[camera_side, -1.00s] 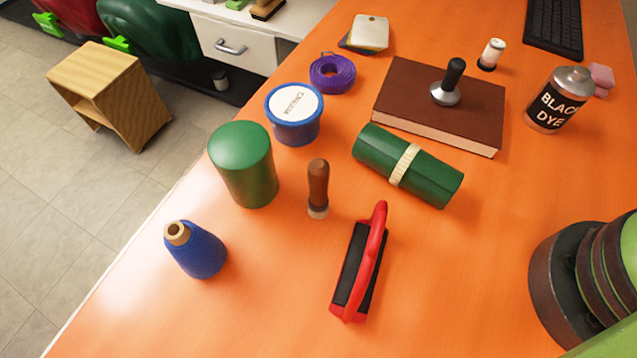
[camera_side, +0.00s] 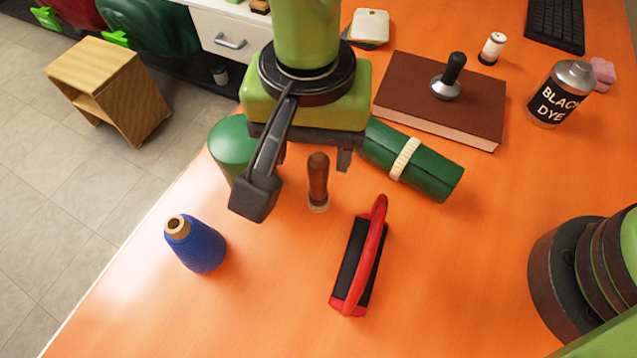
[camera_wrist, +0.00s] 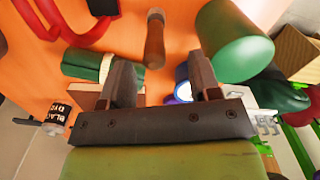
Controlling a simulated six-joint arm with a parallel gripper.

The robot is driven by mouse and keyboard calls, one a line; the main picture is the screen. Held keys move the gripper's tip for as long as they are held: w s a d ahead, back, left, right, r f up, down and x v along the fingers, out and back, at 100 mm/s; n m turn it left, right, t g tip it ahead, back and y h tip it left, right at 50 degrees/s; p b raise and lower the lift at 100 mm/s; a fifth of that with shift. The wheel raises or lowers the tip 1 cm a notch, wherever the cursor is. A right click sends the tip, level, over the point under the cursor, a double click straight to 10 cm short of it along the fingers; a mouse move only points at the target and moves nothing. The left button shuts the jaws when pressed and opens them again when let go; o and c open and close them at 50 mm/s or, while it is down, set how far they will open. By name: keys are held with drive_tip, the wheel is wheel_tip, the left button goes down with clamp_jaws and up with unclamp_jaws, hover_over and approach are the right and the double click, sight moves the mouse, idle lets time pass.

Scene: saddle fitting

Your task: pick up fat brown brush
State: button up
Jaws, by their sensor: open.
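The fat brown brush (camera_side: 318,182) stands upright on the orange table, with a brown wooden handle and a pale band near its base. It also shows in the wrist view (camera_wrist: 154,42), at upper centre. My gripper (camera_side: 299,185) is open and empty, its two fingers spread apart, hanging close to the brush in the side view. In the wrist view my gripper (camera_wrist: 160,72) has its fingertips below the brush in the picture, with no visible contact. The exact gap in depth is hard to tell.
A green cylinder (camera_side: 229,145) stands left of the brush, partly hidden by my gripper. A banded green roll (camera_side: 432,174) lies to the right. A red-handled tool (camera_side: 362,262) and blue thread cone (camera_side: 197,246) are nearer the front. The blue tub (camera_wrist: 182,72) is mostly hidden.

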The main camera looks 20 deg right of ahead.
sight(319, 173)
drive_tip(key=f, duration=0.4)
drive_tip(key=d+f, duration=0.1)
drive_tip(key=shift+f, duration=0.4)
drive_tip(key=c, duration=1)
